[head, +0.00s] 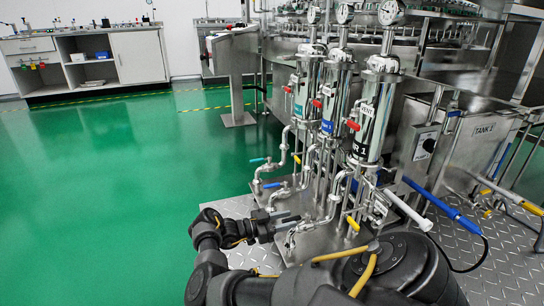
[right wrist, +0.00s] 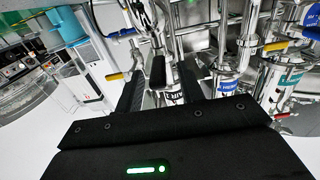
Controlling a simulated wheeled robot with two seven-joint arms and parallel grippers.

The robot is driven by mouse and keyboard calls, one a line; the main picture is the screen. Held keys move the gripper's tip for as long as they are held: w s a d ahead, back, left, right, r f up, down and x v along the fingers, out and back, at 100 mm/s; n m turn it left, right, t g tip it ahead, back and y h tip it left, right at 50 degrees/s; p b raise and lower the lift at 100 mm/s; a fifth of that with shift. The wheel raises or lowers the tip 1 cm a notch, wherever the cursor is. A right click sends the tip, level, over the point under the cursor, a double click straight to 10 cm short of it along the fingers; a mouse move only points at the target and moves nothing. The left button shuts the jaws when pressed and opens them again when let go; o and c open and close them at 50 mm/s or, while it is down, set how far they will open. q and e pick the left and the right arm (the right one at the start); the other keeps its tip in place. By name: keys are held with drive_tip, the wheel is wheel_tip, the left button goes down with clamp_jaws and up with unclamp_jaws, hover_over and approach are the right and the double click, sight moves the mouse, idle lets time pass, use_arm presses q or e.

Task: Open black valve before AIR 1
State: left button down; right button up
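The black valve handle (right wrist: 158,70) shows in the right wrist view, on a steel pipe. An AIR 1 label (right wrist: 176,99) is partly visible just below it. In the head view I cannot make out the black handle near my gripper; the AIR 1 label (head: 360,149) is on the nearest steel cylinder. My right gripper (head: 287,218) is low at the left side of the pipework. In the wrist view its dark fingers (right wrist: 158,88) are apart, one on each side of the black handle, with gaps visible. My left gripper is not in view.
Yellow (head: 353,223), blue (head: 273,185) and teal (head: 258,159) handles sit on neighbouring pipes. Red handles (head: 353,124) are higher on the cylinders. A steel tank (head: 475,140) stands at the right. The green floor (head: 130,160) is clear at the left.

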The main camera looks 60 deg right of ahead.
drive_tip(key=b+v, duration=0.1)
drive_tip(key=v, duration=0.5)
drive_tip(key=shift+w+f, duration=0.1)
drive_tip(key=shift+f, duration=0.05)
drive_tip(key=shift+w+a+b, duration=0.25)
drive_tip(key=shift+a+b, duration=0.1)
drive_tip(key=shift+a, duration=0.05)
